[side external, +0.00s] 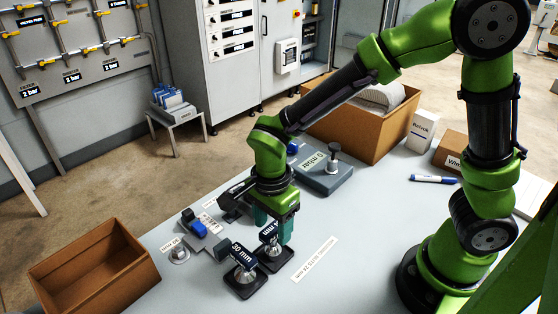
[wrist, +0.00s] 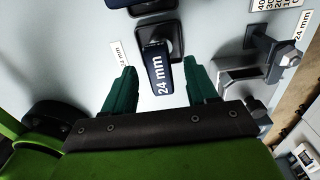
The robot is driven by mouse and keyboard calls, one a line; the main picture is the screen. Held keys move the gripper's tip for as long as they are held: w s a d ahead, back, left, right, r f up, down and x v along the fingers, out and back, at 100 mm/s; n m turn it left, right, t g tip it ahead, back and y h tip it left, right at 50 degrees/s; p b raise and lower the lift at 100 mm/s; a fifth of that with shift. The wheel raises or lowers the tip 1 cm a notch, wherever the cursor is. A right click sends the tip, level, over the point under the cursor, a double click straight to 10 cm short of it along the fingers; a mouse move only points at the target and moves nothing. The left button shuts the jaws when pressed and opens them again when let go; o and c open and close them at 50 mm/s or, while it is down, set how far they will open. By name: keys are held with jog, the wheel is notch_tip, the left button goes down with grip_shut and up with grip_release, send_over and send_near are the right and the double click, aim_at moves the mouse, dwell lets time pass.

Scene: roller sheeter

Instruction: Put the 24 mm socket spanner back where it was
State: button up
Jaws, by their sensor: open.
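The 24 mm socket spanner has a dark blue block handle marked "24 mm" (wrist: 160,75) and stands in a black square holder (wrist: 177,42). In the side view its label face (side external: 269,232) shows just in front of my gripper (side external: 272,228). In the wrist view my gripper (wrist: 162,78) is open, one green finger on each side of the handle, with a visible gap on both sides. In the side view the fingers partly hide the spanner. I cannot tell how far down the fingertips reach.
The 30 mm spanner (side external: 243,256) stands close by in its own black holder. A grey fixture with a blue part (side external: 199,228) and a metal nut (side external: 179,254) are to the left. An open cardboard box (side external: 95,275) is at lower left.

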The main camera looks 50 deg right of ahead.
notch_tip(320, 180, up, 10)
jog(key=s+d+r+n+t+y, duration=0.1)
jog(key=s+d+r+n+t, duration=0.2)
jog(key=d+n, duration=0.3)
jog(key=s+d+r+n+t+y, duration=0.1)
jog(key=s+d+r+n+t, duration=0.2)
jog(key=d+n, duration=0.4)
jog(key=shift+s+r+n+t, duration=0.3)
jog(key=shift+s+n+t, duration=0.2)
jog(key=shift+s+t, duration=0.1)
